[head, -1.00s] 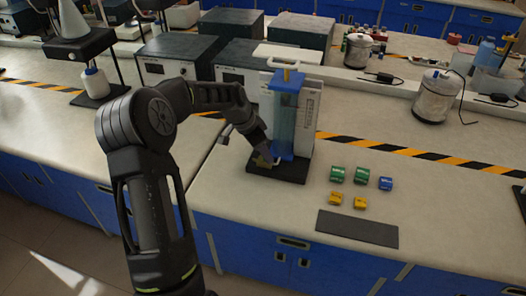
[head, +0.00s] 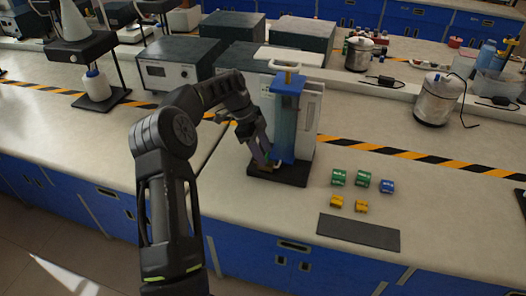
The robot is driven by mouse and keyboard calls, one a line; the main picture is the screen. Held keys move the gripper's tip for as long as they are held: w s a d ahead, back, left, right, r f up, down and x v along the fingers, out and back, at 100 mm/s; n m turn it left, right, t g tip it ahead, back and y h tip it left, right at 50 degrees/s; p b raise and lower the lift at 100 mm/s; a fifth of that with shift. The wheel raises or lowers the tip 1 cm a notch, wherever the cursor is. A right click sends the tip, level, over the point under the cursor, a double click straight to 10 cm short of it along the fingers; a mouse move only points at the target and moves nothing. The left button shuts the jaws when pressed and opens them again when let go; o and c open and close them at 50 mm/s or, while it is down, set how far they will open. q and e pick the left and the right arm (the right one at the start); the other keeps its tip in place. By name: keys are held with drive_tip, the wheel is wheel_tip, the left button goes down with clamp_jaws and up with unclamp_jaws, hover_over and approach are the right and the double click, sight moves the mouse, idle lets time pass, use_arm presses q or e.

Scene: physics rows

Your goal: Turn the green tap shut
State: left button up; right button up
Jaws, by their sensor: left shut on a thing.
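The apparatus is a tall blue column (head: 286,118) with a white panel (head: 311,118) behind it, on a black base plate (head: 292,177). A small bit of the green tap (head: 270,155) shows low on the left side of the column. My left gripper (head: 266,161) reaches in from the left, tilted downward, and is shut on the tap. Its fingers hide most of the tap, so I cannot tell the handle's angle. A small pale part shows beside the fingertips, just above the base. My right gripper is not in view.
Two green blocks (head: 362,179), a blue block (head: 387,186) and two yellow blocks (head: 361,206) lie right of the base. A dark mat (head: 358,231) lies near the front edge. Grey box instruments (head: 177,66) stand behind my arm.

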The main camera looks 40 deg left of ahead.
use_arm(q)
drive_tip(key=shift+a, duration=0.1)
idle(0.4)
drive_tip(key=o, duration=1.4)
drive_tip(key=shift+c, duration=0.2)
drive_tip(key=shift+a+r, duration=0.2)
drive_tip(key=shift+r, duration=0.35)
drive_tip(key=w+p+v, duration=0.1)
drive_tip(key=p+v, duration=0.2)
drive_tip(key=v, duration=0.3)
drive_tip(key=shift+s+r+p, duration=0.3)
drive_tip(key=shift+s+p, duration=0.05)
drive_tip(key=shift+s, duration=0.2)
